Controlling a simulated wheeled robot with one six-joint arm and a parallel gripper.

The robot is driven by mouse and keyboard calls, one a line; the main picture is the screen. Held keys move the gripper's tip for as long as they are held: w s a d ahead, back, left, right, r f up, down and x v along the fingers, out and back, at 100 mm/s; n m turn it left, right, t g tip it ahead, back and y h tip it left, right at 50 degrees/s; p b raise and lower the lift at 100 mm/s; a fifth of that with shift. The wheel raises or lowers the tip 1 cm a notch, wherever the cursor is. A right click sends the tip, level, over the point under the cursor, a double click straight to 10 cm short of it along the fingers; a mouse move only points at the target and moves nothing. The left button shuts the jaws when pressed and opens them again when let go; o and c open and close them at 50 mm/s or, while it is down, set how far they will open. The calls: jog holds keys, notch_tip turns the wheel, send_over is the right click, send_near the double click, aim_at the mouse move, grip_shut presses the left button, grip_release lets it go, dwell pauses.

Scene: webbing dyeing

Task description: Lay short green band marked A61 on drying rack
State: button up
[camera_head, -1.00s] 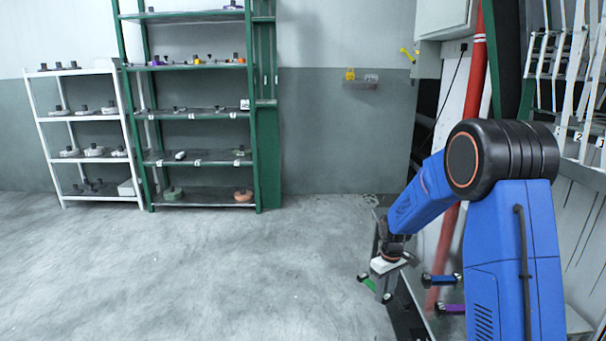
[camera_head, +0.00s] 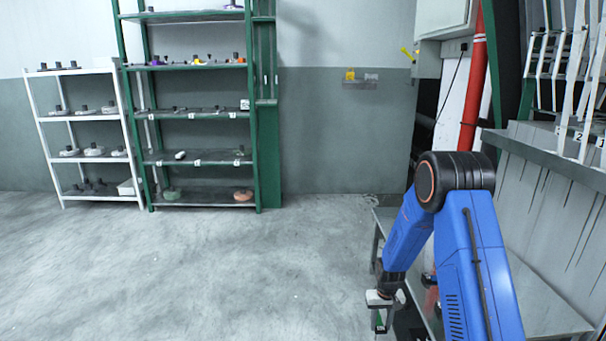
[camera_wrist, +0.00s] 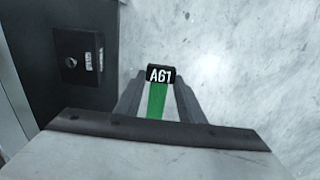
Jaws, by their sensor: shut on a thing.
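My gripper (camera_head: 381,326) is low at the right in the head view, beside the bench and over the floor. It is shut on the short green band (camera_wrist: 157,100), whose black end tag reads A61 in the wrist view. A bit of the green band (camera_head: 380,322) also shows between the fingers in the head view. A rack with white slats (camera_head: 572,85), probably the drying rack, stands at the upper right, above and well apart from my gripper. Small tags 2 and 1 show at its lower edge.
A metal bench (camera_head: 545,300) stands at the right, partly behind my arm. A green shelf (camera_head: 262,150) and a white shelf (camera_head: 95,110) stand at the back left. A red pipe (camera_head: 472,95) rises behind my arm. The floor (camera_head: 220,275) at left and centre is clear.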

aim_at(381, 328)
jog(key=shift+s+f, duration=0.3)
jog(key=shift+f, duration=0.5)
jog(key=shift+s+f, duration=0.25)
jog(key=shift+f, duration=0.55)
dwell(0.7)
